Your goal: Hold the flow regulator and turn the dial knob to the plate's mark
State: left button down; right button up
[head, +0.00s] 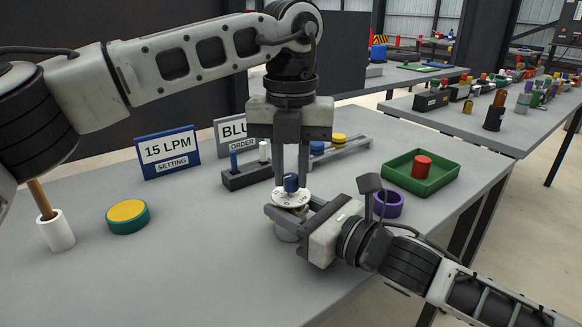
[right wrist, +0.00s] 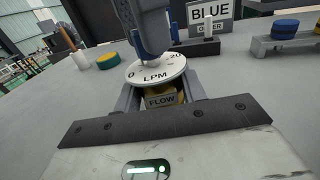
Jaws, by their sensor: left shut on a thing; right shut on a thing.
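The flow regulator (head: 285,236) stands on the grey table with a white dial face (head: 292,201) and a blue knob (head: 291,182) on top. In the right wrist view the dial face (right wrist: 157,73) shows 0, 20 and LPM, above a yellow body with a FLOW label (right wrist: 162,101). My right gripper (head: 289,213) is shut on the regulator body from the right. My left gripper (head: 291,178) points straight down, its fingers either side of the knob, shut on it. The knob's pointer cannot be made out. The blue plate (head: 168,152) reads 15 LPM SETTING.
A BLUE ORDER sign (head: 230,130) and a dark peg block (head: 247,177) stand behind. A green tray (head: 437,185) with a red cylinder and a purple ring (head: 388,205) lie right. A yellow-and-teal disc (head: 128,216) and a white cup (head: 55,232) are left. The front-left table is clear.

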pick_arm(q)
jog(key=m, duration=0.4)
jog(key=shift+m, duration=0.3)
pick_arm(e)
jog(key=shift+f, duration=0.1)
pick_arm(q)
jog(key=m, duration=0.4)
jog(key=shift+m, duration=0.3)
jog(key=m, duration=0.4)
jog(key=shift+m, duration=2.4)
jog(key=c, duration=1.3)
grip_release()
jog(key=shift+o, duration=0.2)
